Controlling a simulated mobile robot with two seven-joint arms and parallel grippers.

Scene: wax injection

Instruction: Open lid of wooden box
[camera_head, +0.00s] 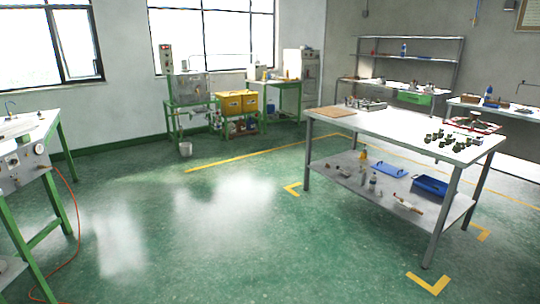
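No wooden box with a lid can be made out for certain. A flat brown wooden piece (334,111) lies at the left end of the white table; from here I cannot tell whether it is a board or a box. Neither of my grippers is in view.
The white table (400,121) carries several small dark parts (454,139), with a blue bin (430,186) on its lower shelf. A machine on a green frame (22,166) stands at left, with an orange cable (77,225) on the floor. The middle floor is clear.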

